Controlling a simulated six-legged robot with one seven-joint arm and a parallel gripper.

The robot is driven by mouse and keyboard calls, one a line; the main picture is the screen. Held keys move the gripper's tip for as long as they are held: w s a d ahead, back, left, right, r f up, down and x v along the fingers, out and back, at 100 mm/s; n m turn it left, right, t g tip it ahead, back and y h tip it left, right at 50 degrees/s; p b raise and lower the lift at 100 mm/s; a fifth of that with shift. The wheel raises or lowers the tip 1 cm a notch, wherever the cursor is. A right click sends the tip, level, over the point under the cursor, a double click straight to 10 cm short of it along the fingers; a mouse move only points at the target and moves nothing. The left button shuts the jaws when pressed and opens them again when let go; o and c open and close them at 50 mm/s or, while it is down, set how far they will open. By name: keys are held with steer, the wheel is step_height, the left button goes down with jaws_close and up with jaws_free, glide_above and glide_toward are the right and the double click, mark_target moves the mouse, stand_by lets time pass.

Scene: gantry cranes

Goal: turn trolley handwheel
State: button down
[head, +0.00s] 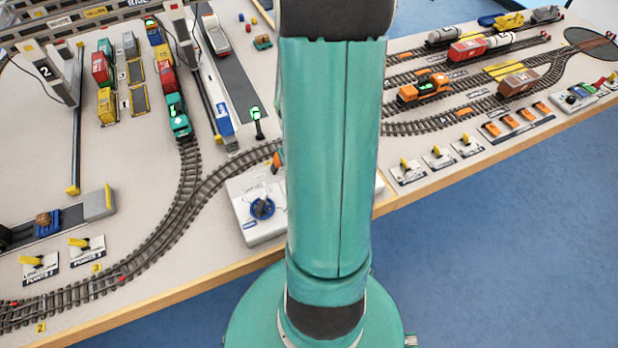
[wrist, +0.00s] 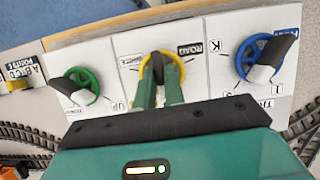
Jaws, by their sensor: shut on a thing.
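Three handwheels stand in a row on a white control panel (wrist: 208,60) in the wrist view: a green wheel (wrist: 82,86) at left, a yellow wheel (wrist: 147,71) in the middle and a blue wheel (wrist: 251,62) at right. The yellow wheel has "ROAD" on a label beside it; I cannot read the word trolley on any label. My gripper (wrist: 160,84) is at the yellow wheel, its green fingers shut on the wheel's dark handle, partly hidden between them. In the head view the blue wheel (head: 262,207) shows; my arm hides the yellow wheel and my gripper.
Rails (head: 178,207) curve close past the panel. Lever plates (head: 408,172) lie along the table edge (head: 450,174) at right. Toy trains and gantry legs fill the far table. Blue floor is clear in front.

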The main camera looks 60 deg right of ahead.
steer(key=shift+w+d, duration=0.1)
steer(key=c, duration=1.5)
jaws_free()
steer(key=shift+r, duration=0.1)
steer(key=v, duration=1.3)
steer(key=shift+r, duration=0.35)
